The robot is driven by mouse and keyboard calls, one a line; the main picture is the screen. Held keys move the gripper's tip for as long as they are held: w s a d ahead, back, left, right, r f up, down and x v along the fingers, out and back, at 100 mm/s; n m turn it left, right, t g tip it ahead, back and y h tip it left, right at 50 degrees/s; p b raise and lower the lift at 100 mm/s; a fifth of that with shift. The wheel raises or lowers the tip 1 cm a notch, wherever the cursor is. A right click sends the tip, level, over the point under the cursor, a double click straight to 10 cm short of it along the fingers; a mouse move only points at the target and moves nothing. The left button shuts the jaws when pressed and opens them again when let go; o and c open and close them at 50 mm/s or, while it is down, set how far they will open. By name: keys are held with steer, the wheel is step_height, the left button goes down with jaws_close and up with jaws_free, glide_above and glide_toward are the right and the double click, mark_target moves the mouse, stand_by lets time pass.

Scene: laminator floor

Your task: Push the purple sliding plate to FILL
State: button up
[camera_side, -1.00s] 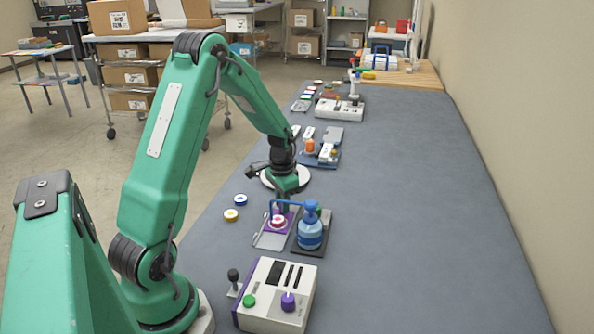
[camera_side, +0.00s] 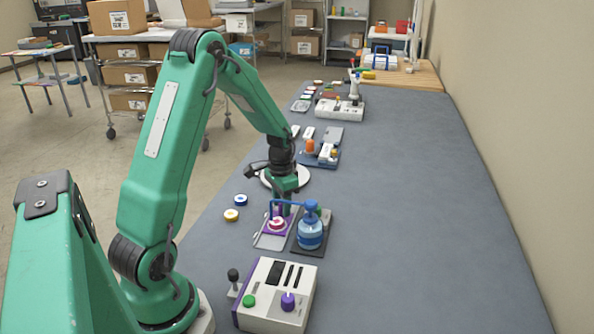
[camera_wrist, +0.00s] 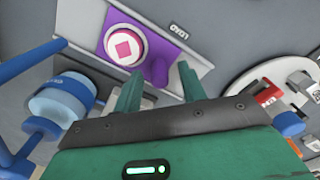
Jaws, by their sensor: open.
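The purple sliding plate (camera_side: 290,222) lies in a grey track (camera_side: 268,241) on the table, carrying a round white piece with a pink-red mark (camera_side: 276,223). In the wrist view, the plate (camera_wrist: 157,69) shows beyond my fingertips, and the white disc (camera_wrist: 123,46) bears a pink square. The word LOAD (camera_wrist: 180,30) is printed on the track beside it; I cannot read FILL. My gripper (camera_wrist: 160,82) is open, its two fingers apart, with the plate's narrow end lying between their tips in the picture. Contact cannot be told. In the side view, my gripper (camera_side: 284,208) is low over the plate's far end.
A blue pump bottle (camera_side: 311,232) stands on a dark base just right of the track, its spout reaching toward the plate. A white control box (camera_side: 277,297) with a purple knob is nearer. Two small rolls (camera_side: 232,215) lie left. The table's right side is clear.

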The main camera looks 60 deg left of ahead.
steer(key=shift+r, duration=3.7)
steer(key=shift+n, duration=0.3)
steer(key=n, duration=0.6)
steer(key=shift+w+f, duration=0.1)
steer(key=shift+f, duration=0.1)
steer(key=n, duration=0.4)
steer(key=shift+f, duration=0.1)
steer(key=n, duration=0.3)
steer(key=shift+n, duration=0.4)
steer(key=shift+f, duration=0.15)
steer(key=shift+f, duration=3.8)
